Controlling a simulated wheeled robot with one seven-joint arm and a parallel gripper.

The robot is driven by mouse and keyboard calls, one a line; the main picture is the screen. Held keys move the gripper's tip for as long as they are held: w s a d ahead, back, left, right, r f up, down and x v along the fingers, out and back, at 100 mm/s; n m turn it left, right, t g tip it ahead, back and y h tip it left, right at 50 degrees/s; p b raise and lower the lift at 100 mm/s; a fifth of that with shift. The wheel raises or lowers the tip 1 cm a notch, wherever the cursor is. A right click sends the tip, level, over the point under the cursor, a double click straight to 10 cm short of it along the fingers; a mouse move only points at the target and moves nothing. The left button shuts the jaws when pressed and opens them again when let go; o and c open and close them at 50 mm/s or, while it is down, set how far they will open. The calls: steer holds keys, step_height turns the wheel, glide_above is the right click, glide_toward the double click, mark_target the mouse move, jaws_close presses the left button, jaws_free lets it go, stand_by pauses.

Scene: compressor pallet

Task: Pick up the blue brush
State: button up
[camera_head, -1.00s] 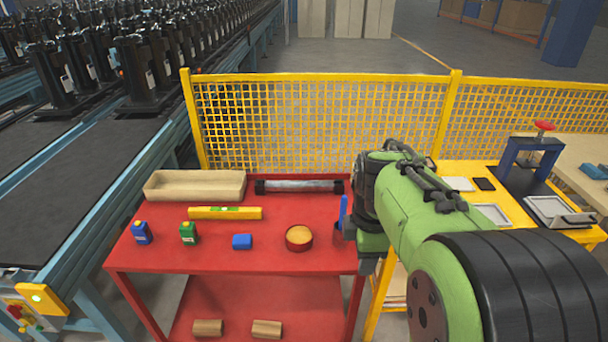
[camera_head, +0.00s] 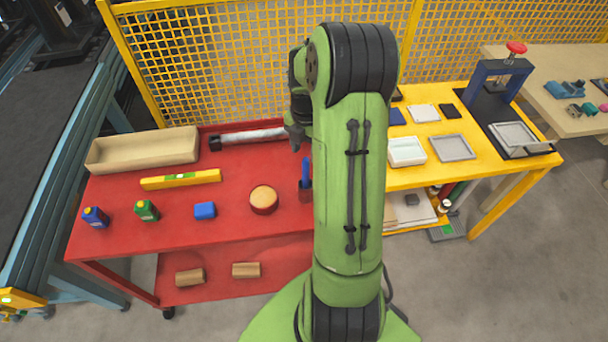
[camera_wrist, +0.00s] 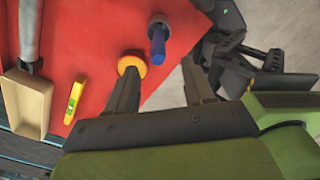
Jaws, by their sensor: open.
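The blue brush (camera_head: 306,170) stands upright in a small dark holder (camera_head: 305,191) near the right end of the red table. In the wrist view the blue brush (camera_wrist: 157,47) shows beyond the fingertips, between the lines of the two fingers. My gripper (camera_wrist: 160,72) is open and empty, with a gap between its fingers and the brush. In the head view only a dark part of my gripper (camera_head: 297,132) shows, above and behind the brush. My green arm hides the rest.
The red table (camera_head: 240,232) also holds a round tan-topped container (camera_head: 263,199), a blue block (camera_head: 205,211), a yellow level (camera_head: 180,179), a wooden tray (camera_head: 105,160), a grey cylinder (camera_head: 250,136) and two small bottles. A yellow table (camera_head: 440,180) stands at right; a mesh fence (camera_head: 220,75) stands behind.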

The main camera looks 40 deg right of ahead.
mark_target(306, 168)
step_height(306, 168, down, 9)
steer(key=shift+w+d+r, duration=0.1)
steer(key=shift+w+d, duration=0.05)
steer(key=shift+r, duration=0.1)
steer(key=shift+c, duration=1.2)
jaws_close()
